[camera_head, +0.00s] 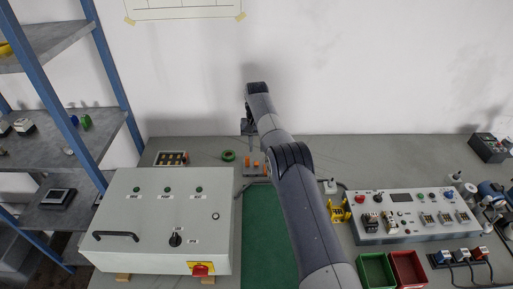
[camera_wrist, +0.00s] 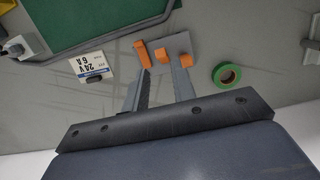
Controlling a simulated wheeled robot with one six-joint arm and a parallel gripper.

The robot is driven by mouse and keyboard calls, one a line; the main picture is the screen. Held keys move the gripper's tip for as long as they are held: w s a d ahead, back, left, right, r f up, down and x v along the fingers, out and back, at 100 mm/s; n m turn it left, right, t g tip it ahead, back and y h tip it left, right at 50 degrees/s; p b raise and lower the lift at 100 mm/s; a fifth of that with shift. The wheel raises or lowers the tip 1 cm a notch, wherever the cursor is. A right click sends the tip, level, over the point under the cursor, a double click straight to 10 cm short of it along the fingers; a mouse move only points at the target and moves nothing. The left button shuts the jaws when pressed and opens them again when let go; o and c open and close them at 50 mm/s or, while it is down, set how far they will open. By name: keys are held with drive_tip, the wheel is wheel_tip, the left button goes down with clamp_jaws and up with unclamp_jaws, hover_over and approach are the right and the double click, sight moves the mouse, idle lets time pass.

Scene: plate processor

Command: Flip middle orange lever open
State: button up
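A grey connector block (camera_wrist: 176,42) with three orange levers lies on the bench; it also shows in the head view (camera_head: 254,171). In the wrist view the left orange lever (camera_wrist: 143,53) looks longer and sticks up. The middle orange lever (camera_wrist: 162,57) and the right orange lever (camera_wrist: 186,60) look short and lower. My gripper (camera_wrist: 163,70) is open, its two fingers apart and pointing at the block. The middle lever shows between the fingertips; I cannot tell whether they touch anything. In the head view my arm hides part of the gripper.
A green tape roll (camera_wrist: 227,75) lies right of the block in the wrist view. A white 24V label (camera_wrist: 90,66) and green mat (camera_wrist: 100,18) are on the other side. A grey control box (camera_head: 150,230) stands front left in the head view.

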wheel_tip(320, 180, up, 3)
drive_tip(key=shift+f+p, duration=0.2)
drive_tip(key=shift+p, duration=0.45)
drive_tip(key=shift+o, duration=0.3)
drive_tip(key=shift+f, duration=0.1)
